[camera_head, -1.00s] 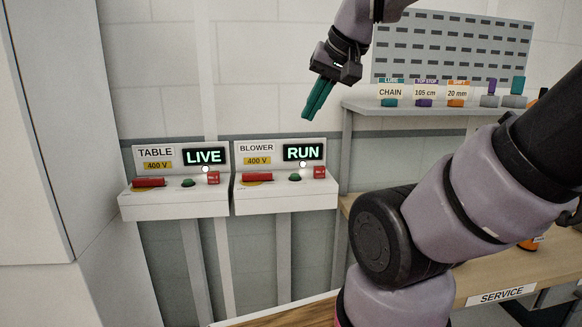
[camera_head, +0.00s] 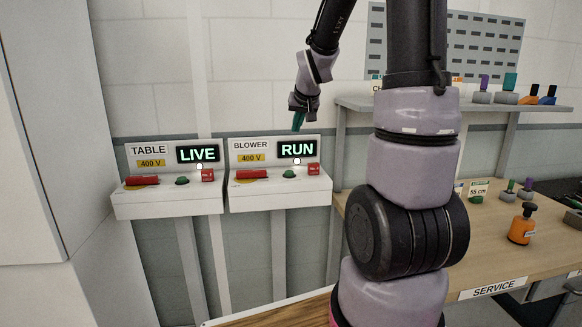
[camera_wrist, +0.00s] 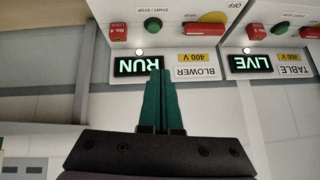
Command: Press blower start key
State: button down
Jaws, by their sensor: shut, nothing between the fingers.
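The blower box (camera_head: 280,199) is white, with a display lit RUN (camera_head: 297,149). Its green start/stop key (camera_head: 289,174) sits between a red handle (camera_head: 257,176) and a red lock block (camera_head: 313,169). In the wrist view the same green key (camera_wrist: 153,25) shows upside down beyond my fingers. My gripper (camera_head: 297,128) is shut and empty, its teal fingers pointing down just above the RUN display. The fingers also show in the wrist view (camera_wrist: 158,75), apart from the key and overlapping the display's edge.
A similar table box (camera_head: 165,206) with a LIVE display (camera_head: 198,154) stands directly left. A grey shelf (camera_head: 470,106) and a wooden service bench (camera_head: 470,252) with several small coloured items lie to the right. My own arm hides part of the shelf and bench.

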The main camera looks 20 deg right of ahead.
jog(key=d+x, duration=0.2)
jog(key=x, duration=0.7)
jog(key=shift+n, duration=0.3)
jog(key=shift+w, duration=0.15)
send_over(291, 174)
jog(key=f, duration=0.7)
jog(key=shift+w+d+f, duration=0.15)
jog(key=shift+d+f, duration=0.05)
jog(key=shift+f, duration=0.15)
notch_tip(291, 174, down, 2)
jog(key=shift+a+f, duration=0.15)
jog(key=shift+f, duration=0.55)
